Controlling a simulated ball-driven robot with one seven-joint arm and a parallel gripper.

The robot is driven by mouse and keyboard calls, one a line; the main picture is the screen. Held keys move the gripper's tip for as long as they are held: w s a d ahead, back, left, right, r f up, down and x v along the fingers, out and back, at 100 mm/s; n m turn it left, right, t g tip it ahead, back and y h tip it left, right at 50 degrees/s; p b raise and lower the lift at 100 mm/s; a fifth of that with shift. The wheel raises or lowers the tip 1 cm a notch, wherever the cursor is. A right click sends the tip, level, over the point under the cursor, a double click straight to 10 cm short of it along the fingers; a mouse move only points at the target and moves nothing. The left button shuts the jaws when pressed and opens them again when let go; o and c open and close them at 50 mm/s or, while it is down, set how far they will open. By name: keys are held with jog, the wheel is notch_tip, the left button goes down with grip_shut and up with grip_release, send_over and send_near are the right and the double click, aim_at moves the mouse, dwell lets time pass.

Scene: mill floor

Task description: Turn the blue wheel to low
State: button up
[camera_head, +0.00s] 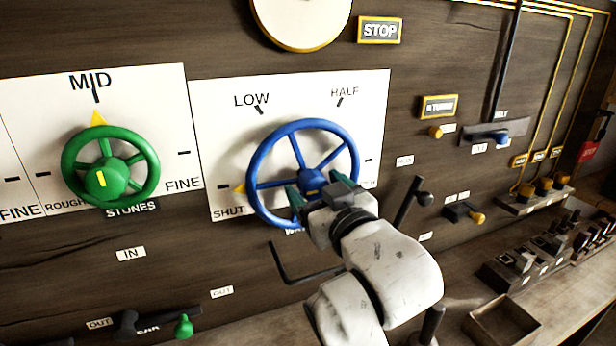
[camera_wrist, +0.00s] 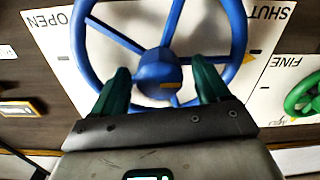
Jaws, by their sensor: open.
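The blue wheel (camera_head: 264,154) is mounted on a white panel (camera_head: 219,122) with LOW and HALF marks above it and SHUT at its lower left. Its yellow pointer (camera_head: 239,189) is at the left, beside SHUT. My gripper (camera_head: 317,191) is at the lower right part of the wheel, close to its hub (camera_head: 311,181). In the wrist view the wheel (camera_wrist: 90,62) fills the middle, and my open green fingers (camera_wrist: 163,88) stand on either side of the hub (camera_wrist: 157,70). I cannot tell whether they touch it. My gripper hides part of the panel's lower right.
A green wheel (camera_head: 142,153) on its own panel is at the left, its pointer at MID. A bent black rod (camera_head: 291,279) and a black lever (camera_head: 407,203) stand out near my arm. A ledge with switches (camera_head: 515,262) and a wooden tray (camera_head: 503,322) lies at the right.

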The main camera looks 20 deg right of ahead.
aim_at(310, 181)
jog(key=shift+w, duration=1.8)
jog(key=shift+c, duration=0.2)
jog(key=c, duration=1)
jog(key=shift+m, duration=0.4)
jog(key=m+p, duration=0.1)
jog(key=m, duration=0.3)
jog(key=shift+m, duration=0.3)
jog(key=m, duration=0.6)
jog(key=shift+m, duration=0.4)
